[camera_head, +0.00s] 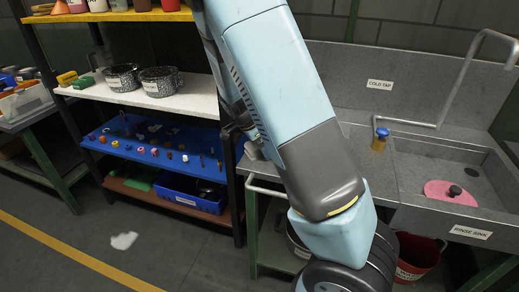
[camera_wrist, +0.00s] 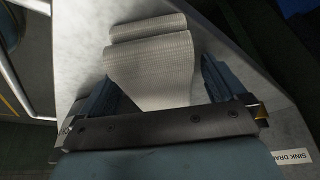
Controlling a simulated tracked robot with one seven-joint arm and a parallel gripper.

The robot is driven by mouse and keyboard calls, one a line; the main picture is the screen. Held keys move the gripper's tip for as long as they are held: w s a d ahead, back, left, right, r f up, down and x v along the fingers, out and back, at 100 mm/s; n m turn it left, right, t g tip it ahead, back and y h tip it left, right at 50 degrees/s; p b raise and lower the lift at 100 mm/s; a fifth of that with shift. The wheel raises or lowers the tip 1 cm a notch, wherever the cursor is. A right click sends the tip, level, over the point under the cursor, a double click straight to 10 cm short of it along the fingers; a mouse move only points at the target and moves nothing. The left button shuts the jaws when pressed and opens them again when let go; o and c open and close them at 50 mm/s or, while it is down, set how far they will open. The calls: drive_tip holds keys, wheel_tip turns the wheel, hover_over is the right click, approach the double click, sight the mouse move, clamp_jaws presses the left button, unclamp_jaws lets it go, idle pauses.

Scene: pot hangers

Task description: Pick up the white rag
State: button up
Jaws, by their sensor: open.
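A pale grey-white ribbed cloth (camera_wrist: 155,62), folded over at its far end, lies on a light grey counter (camera_wrist: 82,40) in the wrist view. I take it for the white rag. My gripper (camera_wrist: 157,75) is open, with one finger to the left of the cloth and the other to the right. The cloth's near end reaches toward the dark bar of my gripper. I cannot tell whether the fingers touch it. In the head view my arm hides the gripper. A crumpled white piece (camera_head: 123,240) lies on the floor at the lower left there.
A sink (camera_head: 455,165) with a pink item (camera_head: 450,193) and a bent tap pipe (camera_head: 470,75) is at the right. A shelf rack (camera_head: 205,98) with two speckled pots (camera_head: 158,82) stands left of my arm. A red bucket (camera_head: 418,255) is under the sink.

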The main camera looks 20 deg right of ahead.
drive_tip(key=shift+c, duration=0.4)
drive_tip(key=c, duration=1.1)
drive_tip(key=shift+o, duration=0.2)
drive_tip(key=shift+r, duration=0.1)
drive_tip(key=shift+r, duration=0.3)
wheel_tip(320, 180, up, 2)
drive_tip(key=shift+r, duration=0.25)
drive_tip(key=s+r, duration=1)
drive_tip(key=s, duration=0.4)
drive_tip(key=shift+a, duration=0.25)
